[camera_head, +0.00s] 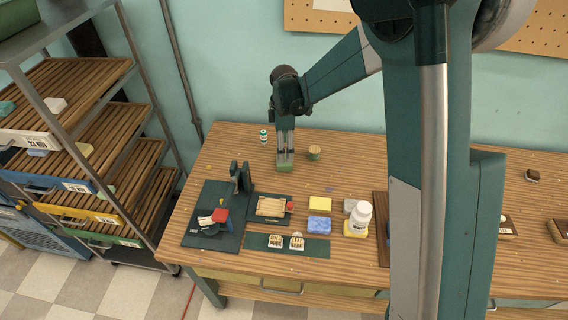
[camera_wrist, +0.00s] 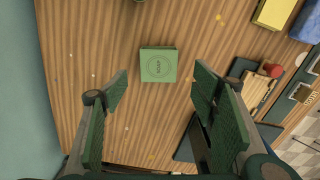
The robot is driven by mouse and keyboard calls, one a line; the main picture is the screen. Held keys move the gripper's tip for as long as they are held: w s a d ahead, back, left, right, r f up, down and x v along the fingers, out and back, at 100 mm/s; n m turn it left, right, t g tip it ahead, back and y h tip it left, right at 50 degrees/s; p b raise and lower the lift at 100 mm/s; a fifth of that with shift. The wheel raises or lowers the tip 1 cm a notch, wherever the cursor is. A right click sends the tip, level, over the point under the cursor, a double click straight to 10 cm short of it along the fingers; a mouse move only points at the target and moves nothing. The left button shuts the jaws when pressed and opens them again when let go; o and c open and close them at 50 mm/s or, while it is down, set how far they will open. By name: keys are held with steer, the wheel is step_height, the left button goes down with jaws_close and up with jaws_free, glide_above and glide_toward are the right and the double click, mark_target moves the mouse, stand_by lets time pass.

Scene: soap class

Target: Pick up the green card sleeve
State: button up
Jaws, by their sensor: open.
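The green card sleeve (camera_wrist: 158,65) lies on the wooden table, a small square-faced block with a round dark mark and lettering on its top. In the wrist view it sits ahead of the gap between my fingers, with bare wood showing between it and each finger. In the head view the sleeve (camera_head: 285,168) shows just at the lower end of my gripper (camera_head: 285,154), which partly covers it. My gripper (camera_wrist: 162,88) is open and empty, pointing down at the table. Whether the fingertips are level with the sleeve is hard to tell.
A small bottle (camera_head: 263,136) and a round tan-topped item (camera_head: 314,152) stand near the gripper. Toward the front are a yellow block (camera_head: 320,203), a blue sponge (camera_head: 319,225), a white bottle (camera_head: 358,218) and a dark stand (camera_head: 236,180). Wood around the sleeve is clear.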

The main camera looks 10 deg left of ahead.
mark_target(281, 167)
steer(key=shift+f, duration=1.25)
steer(key=shift+w+f+b, duration=0.1)
steer(key=shift+f+b, duration=0.35)
steer(key=shift+f, duration=2.15)
steer(key=c, duration=0.8)
